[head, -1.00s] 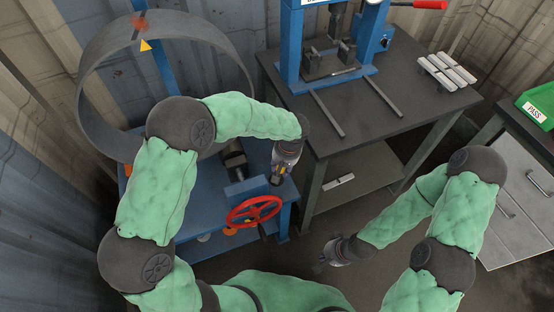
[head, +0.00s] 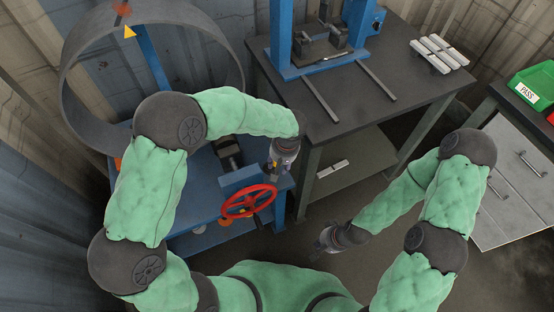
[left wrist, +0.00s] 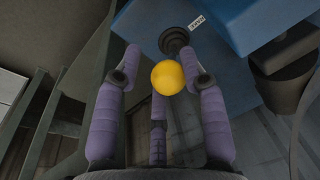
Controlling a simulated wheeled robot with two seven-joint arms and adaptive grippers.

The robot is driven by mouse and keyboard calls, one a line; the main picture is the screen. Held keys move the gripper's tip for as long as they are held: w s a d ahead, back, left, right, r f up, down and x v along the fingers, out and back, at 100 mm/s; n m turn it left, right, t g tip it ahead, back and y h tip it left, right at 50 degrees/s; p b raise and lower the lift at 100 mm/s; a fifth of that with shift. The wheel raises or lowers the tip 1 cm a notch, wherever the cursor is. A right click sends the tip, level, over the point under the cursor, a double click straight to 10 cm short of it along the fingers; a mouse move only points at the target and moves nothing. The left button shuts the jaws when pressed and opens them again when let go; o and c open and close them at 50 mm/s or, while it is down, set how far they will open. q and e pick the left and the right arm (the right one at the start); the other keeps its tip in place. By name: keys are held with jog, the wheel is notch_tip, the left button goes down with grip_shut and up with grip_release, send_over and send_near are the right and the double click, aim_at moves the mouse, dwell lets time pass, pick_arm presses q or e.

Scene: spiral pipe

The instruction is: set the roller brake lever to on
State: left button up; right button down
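A round yellow knob (left wrist: 168,77) sits between the purple fingers of my left gripper (left wrist: 160,75) in the left wrist view. It is close to the right finger, with a gap to the left finger, so the fingers look open around it. A black round fitting (left wrist: 175,40) lies behind the knob, beside a small white label (left wrist: 197,22) too small to read. The lever's shaft and its setting do not show clearly. In the head view my left gripper (head: 279,163) is at the right end of the blue roller machine (head: 240,180). My right gripper (head: 321,243) hangs low over the floor, apart from everything; its fingers are unclear.
A red handwheel (head: 249,201) is on the machine's front, just below my left gripper. A large grey pipe ring (head: 228,60) stands at the left. A dark workbench (head: 400,95) with a blue press is on the right. The floor between is clear.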

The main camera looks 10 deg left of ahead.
pick_arm(q)
jog(key=shift+o, duration=1)
jog(key=shift+s+d+f, duration=0.15)
jog(key=shift+s+d, duration=0.2)
jog(key=shift+a, duration=0.1)
jog(key=shift+w+a, duration=0.1)
jog(key=shift+w, duration=0.05)
jog(key=shift+r, duration=0.2)
notch_tip(320, 180, up, 11)
jog(key=s+d, duration=0.1)
jog(key=d, duration=0.1)
jog(key=shift+r, duration=0.2)
